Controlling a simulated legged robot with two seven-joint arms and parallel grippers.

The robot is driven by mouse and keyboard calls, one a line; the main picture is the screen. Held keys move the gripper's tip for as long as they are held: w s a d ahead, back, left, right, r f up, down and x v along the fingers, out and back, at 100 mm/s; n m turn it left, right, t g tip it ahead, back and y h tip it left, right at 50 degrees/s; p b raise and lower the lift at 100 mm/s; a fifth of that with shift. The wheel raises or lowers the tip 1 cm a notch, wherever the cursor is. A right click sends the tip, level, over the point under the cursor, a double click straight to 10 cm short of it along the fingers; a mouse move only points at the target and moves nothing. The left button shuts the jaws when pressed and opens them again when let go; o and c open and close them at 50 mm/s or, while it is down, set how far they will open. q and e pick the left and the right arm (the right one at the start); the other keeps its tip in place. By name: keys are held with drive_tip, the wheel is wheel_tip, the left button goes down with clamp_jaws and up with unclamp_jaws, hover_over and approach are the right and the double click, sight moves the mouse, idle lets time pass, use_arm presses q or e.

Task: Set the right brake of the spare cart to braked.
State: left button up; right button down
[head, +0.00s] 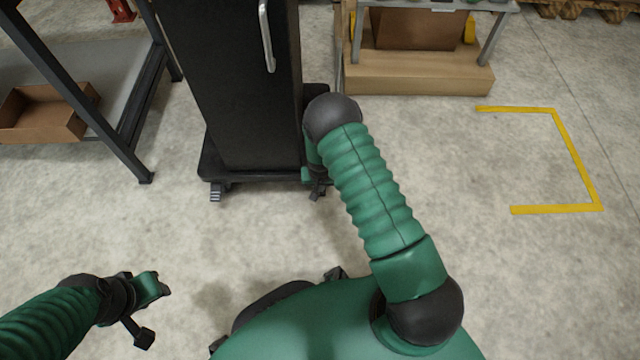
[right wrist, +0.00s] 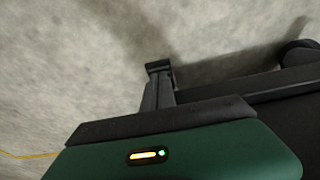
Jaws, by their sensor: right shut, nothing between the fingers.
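The cart is a tall black cabinet (head: 236,90) with a pale vertical handle (head: 267,36), standing on a low black wheeled base (head: 245,177). At its near left corner a caster with a ribbed grey pedal (head: 216,191) shows. My right gripper (head: 318,192) is low at the near right corner, mostly hidden behind my own arm, so the right brake is not clear there. In the right wrist view my right gripper (right wrist: 158,70) is shut and empty above the floor, beside the dark base edge (right wrist: 250,86). My left gripper (head: 152,312) is at lower left, away from the cart.
A dark-framed workbench (head: 130,120) with an open cardboard box (head: 45,112) stands at left. A wooden platform (head: 420,74) under a grey table is behind right. Yellow floor tape (head: 577,160) marks the right. The floor before the cart is clear.

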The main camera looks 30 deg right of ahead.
drive_tip(key=shift+s+a+f+t, duration=0.1)
drive_tip(key=shift+s+f+t, duration=0.1)
drive_tip(key=shift+t, duration=0.1)
drive_tip(key=shift+s+f+t+h+p, duration=0.1)
drive_tip(key=shift+t+h+p, duration=0.2)
drive_tip(key=shift+p, duration=0.15)
drive_tip(key=shift+s+a+f, duration=0.15)
drive_tip(key=shift+f, duration=0.1)
drive_tip(key=shift+s+a+f+t+h+p, duration=0.15)
drive_tip(key=shift+s+f+t+h+p, duration=0.1)
drive_tip(key=shift+f+t+h, duration=0.25)
drive_tip(key=shift+s+a+f+t+h+p, duration=0.1)
drive_tip(key=shift+s+f+t+h+p, duration=0.15)
drive_tip(key=shift+f+t, duration=0.45)
drive_tip(key=shift+w, duration=0.1)
drive_tip(key=shift+r+p, duration=0.75)
drive_tip(key=shift+r, duration=0.1)
